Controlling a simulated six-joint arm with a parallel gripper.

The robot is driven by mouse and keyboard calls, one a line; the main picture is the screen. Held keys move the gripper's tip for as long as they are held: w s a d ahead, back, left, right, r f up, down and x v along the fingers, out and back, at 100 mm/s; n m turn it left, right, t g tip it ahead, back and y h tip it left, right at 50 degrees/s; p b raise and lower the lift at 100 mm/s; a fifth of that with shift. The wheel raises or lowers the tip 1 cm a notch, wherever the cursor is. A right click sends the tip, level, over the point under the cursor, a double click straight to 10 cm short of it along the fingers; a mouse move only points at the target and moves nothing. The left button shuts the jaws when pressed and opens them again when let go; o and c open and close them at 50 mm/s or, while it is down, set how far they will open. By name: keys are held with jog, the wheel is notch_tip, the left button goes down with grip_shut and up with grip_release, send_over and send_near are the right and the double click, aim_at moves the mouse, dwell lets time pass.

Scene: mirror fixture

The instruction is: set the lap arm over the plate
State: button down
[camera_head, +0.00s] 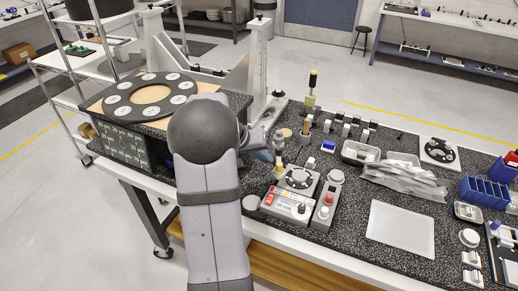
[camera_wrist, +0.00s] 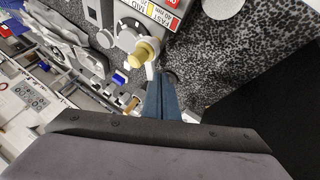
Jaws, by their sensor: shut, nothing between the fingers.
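A small lapping machine (camera_head: 287,205) with a red and yellow label stands on the speckled bench, and its round dark plate (camera_head: 299,177) is at its top. A yellow-tipped post (camera_head: 279,168), which looks like the lap arm's handle, stands at the machine's left rear corner. In the wrist view the yellow knob (camera_wrist: 146,52) sits on a pale arm beside the label (camera_wrist: 160,11).
A grey box with a red button (camera_head: 326,207) stands right of the machine. A pale tray (camera_head: 400,229), silvery bags (camera_head: 405,178) and blue bins (camera_head: 482,193) lie further right. A large black ring with white discs (camera_head: 150,95) is at the left.

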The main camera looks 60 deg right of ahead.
aim_at(279, 156)
jog(key=shift+x, duration=1.1)
jog(key=shift+s+d+b, duration=0.1)
jog(key=shift+s+b, duration=0.65)
jog(key=shift+b, duration=0.1)
jog(key=shift+r, duration=0.15)
